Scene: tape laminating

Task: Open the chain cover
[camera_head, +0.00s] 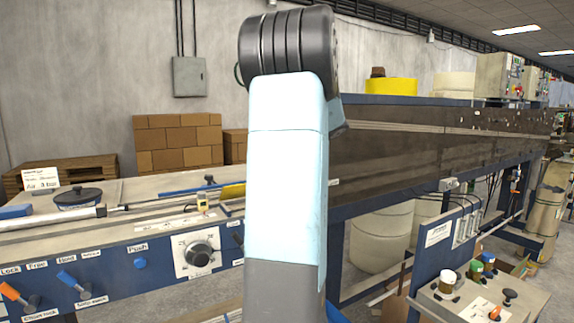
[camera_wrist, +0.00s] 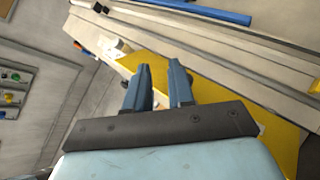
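In the wrist view my gripper (camera_wrist: 159,66) points at a yellow plate (camera_wrist: 228,108), with a visible gap between its two blue-grey fingers and nothing between them. The plate lies beyond and beside the fingers, partly hidden by my gripper. I cannot tell for certain which part is the chain cover; the yellow plate may be it. In the head view a yellow piece (camera_head: 232,191) shows just left of my arm, on the machine bed. My arm hides the middle of the machine there, and my gripper is not visible in that view.
Long pale rails (camera_wrist: 215,45) and a blue bar (camera_wrist: 190,10) run past the fingers. A control panel (camera_head: 120,262) with levers and a dial (camera_head: 198,253) fronts the machine. A button box (camera_head: 478,297) stands at lower right. A long dark conveyor (camera_head: 430,155) extends behind.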

